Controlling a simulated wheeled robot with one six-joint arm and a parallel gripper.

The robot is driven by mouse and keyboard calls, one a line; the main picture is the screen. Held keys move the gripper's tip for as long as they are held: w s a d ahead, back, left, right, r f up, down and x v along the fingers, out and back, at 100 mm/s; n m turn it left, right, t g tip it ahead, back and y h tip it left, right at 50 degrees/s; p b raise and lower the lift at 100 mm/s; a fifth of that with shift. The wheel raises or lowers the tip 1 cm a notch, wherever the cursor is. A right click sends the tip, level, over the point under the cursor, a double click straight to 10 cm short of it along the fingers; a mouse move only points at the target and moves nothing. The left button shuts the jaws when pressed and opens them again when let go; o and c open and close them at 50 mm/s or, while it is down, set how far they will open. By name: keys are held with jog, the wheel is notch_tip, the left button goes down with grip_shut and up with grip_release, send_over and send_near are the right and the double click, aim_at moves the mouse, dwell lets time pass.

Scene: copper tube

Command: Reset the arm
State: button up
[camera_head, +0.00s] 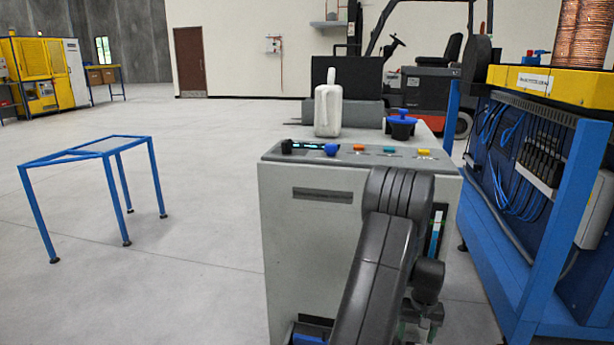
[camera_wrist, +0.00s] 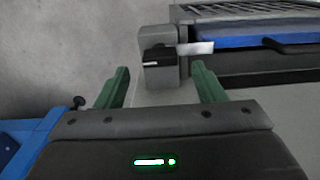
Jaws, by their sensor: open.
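My gripper (camera_wrist: 160,90) shows in the wrist view with its two green fingers spread apart and nothing between them. Beyond the fingertips is a small grey block with a black knob (camera_wrist: 160,58) and a pale flat tab beside it. In the head view my dark grey arm reaches down in front of the grey machine cabinet (camera_head: 310,235). My gripper's fingers (camera_head: 418,328) are partly visible at the bottom edge there, low before the cabinet's front.
A white bottle (camera_head: 328,108) and a black pot with a blue lid (camera_head: 402,125) stand on the cabinet top, behind buttons. A blue frame bench (camera_head: 575,180) stands close on the right. A blue table (camera_head: 95,150) stands left, with open floor around it. A forklift (camera_head: 435,75) is behind.

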aim_at(414, 344)
notch_tip(414, 344, down, 5)
jog(key=shift+r+b, duration=0.2)
jog(key=shift+b, duration=0.4)
jog(key=shift+r, duration=0.1)
jog(key=shift+n, duration=0.3)
jog(key=shift+r, duration=0.1)
